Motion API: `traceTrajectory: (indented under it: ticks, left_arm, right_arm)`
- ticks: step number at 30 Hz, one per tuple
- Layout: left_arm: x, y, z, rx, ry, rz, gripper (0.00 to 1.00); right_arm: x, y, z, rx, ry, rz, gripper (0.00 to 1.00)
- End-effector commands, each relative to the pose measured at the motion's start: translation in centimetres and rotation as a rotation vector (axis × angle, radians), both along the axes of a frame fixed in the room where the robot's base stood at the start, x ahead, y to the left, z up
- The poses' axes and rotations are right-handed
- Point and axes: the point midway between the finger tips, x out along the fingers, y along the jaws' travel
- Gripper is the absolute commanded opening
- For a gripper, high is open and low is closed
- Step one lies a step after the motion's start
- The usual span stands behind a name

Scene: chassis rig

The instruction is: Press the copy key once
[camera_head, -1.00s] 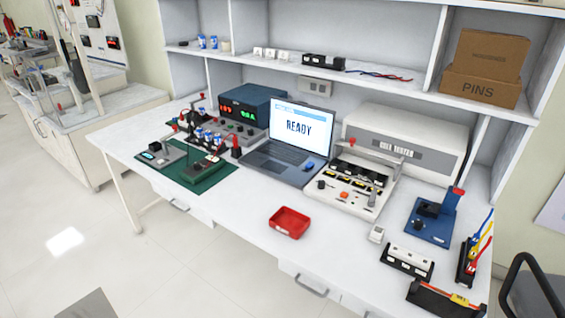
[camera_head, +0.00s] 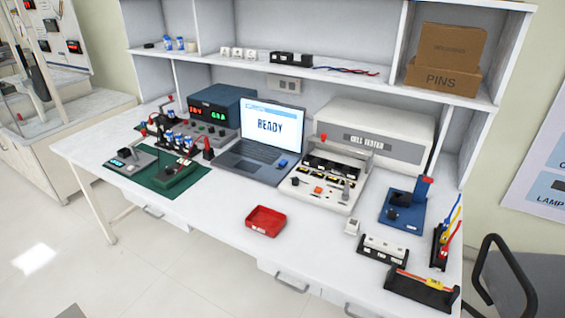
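I cannot make out a key marked as the copy key at this size. An open laptop (camera_head: 268,128) stands on the bench with READY on its screen and a dark keyboard (camera_head: 255,160). To its right, the cell tester (camera_head: 380,142) stands behind a white panel (camera_head: 338,200) with dark slots and a small orange button (camera_head: 318,190). A small white block (camera_head: 351,227) lies in front of that panel. Neither of my grippers is in view.
A red tray (camera_head: 265,220) sits near the bench's front edge. A green mat (camera_head: 150,182) with a fixture lies at the left. A blue stand (camera_head: 403,206) and black holders (camera_head: 382,250) are at the right. A black chair (camera_head: 510,270) stands beyond the right end. Bare bench surrounds the tray.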

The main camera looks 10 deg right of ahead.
Motion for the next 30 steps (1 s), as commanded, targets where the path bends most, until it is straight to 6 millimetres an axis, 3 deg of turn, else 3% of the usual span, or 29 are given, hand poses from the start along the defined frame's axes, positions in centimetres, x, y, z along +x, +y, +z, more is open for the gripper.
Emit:
traceTrajectory:
  ticks: [1,8,30]
  left_arm:
    - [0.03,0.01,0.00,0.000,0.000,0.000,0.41]
    - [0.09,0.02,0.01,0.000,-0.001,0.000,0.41]
    - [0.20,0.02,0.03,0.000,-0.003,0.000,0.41]
  right_arm:
    - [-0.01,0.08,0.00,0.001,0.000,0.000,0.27]
    - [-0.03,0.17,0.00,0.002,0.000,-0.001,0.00]
    - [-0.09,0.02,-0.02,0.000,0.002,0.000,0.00]
